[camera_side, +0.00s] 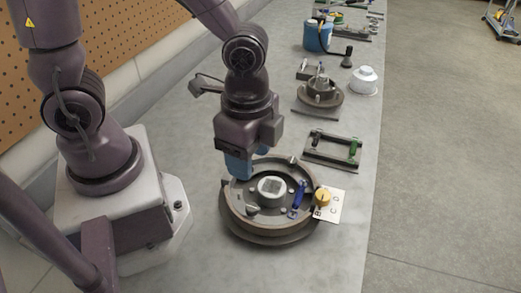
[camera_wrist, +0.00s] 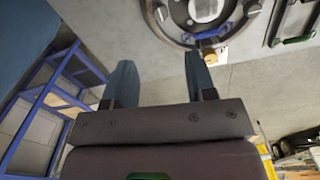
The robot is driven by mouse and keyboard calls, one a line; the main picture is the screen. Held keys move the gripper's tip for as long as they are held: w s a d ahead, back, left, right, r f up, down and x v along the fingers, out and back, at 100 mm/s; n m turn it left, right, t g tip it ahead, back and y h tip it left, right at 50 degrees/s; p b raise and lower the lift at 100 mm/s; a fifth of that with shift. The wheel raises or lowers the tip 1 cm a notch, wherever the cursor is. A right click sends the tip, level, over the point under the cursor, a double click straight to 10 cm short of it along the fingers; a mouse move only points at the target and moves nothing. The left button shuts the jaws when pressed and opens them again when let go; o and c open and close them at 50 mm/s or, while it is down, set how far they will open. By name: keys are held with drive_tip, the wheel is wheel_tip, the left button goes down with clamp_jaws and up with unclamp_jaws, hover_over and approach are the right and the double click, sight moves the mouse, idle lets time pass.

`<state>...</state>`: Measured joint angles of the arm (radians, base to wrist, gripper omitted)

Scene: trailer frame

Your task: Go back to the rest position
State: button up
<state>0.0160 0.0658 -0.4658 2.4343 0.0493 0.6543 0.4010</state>
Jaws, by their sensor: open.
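My gripper (camera_side: 239,165) points down over the back left rim of a round brown drum assembly (camera_side: 235,213) on the grey bench. Its two blue fingers also show in the wrist view (camera_wrist: 160,85), spread apart with nothing between them. The drum holds a pale hub (camera_side: 271,190) and a blue part (camera_side: 298,196). In the wrist view the drum (camera_wrist: 168,38) lies at the top, beyond the fingers. From the side I cannot tell whether the fingertips touch the rim.
A white lettered plate with a yellow knob (camera_side: 323,197) lies right of the drum. Behind it are a dark frame with a green part (camera_side: 353,149), a second hub assembly (camera_side: 319,92), a white container (camera_side: 364,80) and a blue jug (camera_side: 317,36). A pegboard wall (camera_side: 110,40) stands left.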

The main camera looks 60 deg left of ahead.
drive_tip(key=s+a+r+n+t, duration=0.1)
drive_tip(key=a+r+n+t, duration=0.1)
drive_tip(key=a+r+n, duration=0.3)
drive_tip(key=s+a+r+n+t, duration=0.1)
drive_tip(key=a+r+n+t, duration=0.2)
drive_tip(key=r, duration=0.7)
drive_tip(key=a+n, duration=0.2)
drive_tip(key=a, duration=0.1)
drive_tip(key=shift+s+r+n+t, duration=0.2)
drive_tip(key=shift+r+n+t, duration=0.1)
drive_tip(key=shift+r, duration=0.05)
drive_tip(key=shift+a, duration=0.1)
